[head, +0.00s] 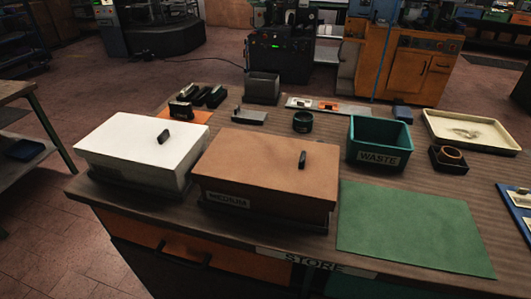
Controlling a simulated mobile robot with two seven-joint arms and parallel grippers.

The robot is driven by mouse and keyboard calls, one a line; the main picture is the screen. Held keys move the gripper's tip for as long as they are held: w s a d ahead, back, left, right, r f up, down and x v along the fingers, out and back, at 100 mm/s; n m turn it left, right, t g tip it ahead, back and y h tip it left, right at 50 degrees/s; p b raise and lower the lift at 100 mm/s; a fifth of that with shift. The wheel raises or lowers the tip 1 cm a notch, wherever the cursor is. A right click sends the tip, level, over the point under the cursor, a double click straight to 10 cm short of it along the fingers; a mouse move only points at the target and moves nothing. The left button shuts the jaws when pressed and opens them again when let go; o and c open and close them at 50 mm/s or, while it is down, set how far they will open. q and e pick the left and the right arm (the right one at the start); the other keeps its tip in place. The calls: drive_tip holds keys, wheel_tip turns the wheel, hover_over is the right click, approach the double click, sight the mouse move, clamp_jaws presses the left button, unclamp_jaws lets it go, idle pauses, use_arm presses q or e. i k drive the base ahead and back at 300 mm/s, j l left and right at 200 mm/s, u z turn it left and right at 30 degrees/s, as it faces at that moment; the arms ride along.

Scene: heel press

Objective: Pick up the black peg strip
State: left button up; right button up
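I cannot tell for sure which thing is the black peg strip. Several small black pieces (205,96) lie on and beside an orange mat (198,117) at the back left of the bench. A flat dark grey plate (252,117) with a small upright piece at its left end lies to their right. Neither of my grippers shows in the head view.
A white lidded box (125,142) and a brown lidded box (255,170) stand in front. A green WASTE bin (378,156), dark ring (303,121), grey block (262,86) and cream tray (485,145) stand behind. The green mat (410,225) is bare.

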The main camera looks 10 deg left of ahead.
sight(178, 108)
drive_tip(key=j+u, duration=0.15)
drive_tip(key=u, duration=3.2)
drive_tip(key=i+z, duration=0.2)
drive_tip(key=i, duration=0.45)
drive_tip(key=i+j+z, duration=0.15)
drive_tip(key=i, duration=0.55)
drive_tip(key=i+z, duration=0.3)
drive_tip(key=i, duration=0.15)
drive_tip(key=i+z, duration=0.3)
drive_tip(key=i, duration=0.2)
drive_tip(key=i+j+z, duration=0.3)
drive_tip(key=i, duration=0.15)
drive_tip(key=i+l+z, duration=0.2)
drive_tip(key=z, duration=0.25)
drive_tip(key=i+z, duration=0.7)
drive_tip(key=z, duration=0.15)
drive_tip(key=i+z, duration=0.65)
drive_tip(key=i, duration=0.35)
drive_tip(key=i+j+z, duration=0.1)
drive_tip(key=i+z, duration=0.15)
drive_tip(key=i, duration=0.4)
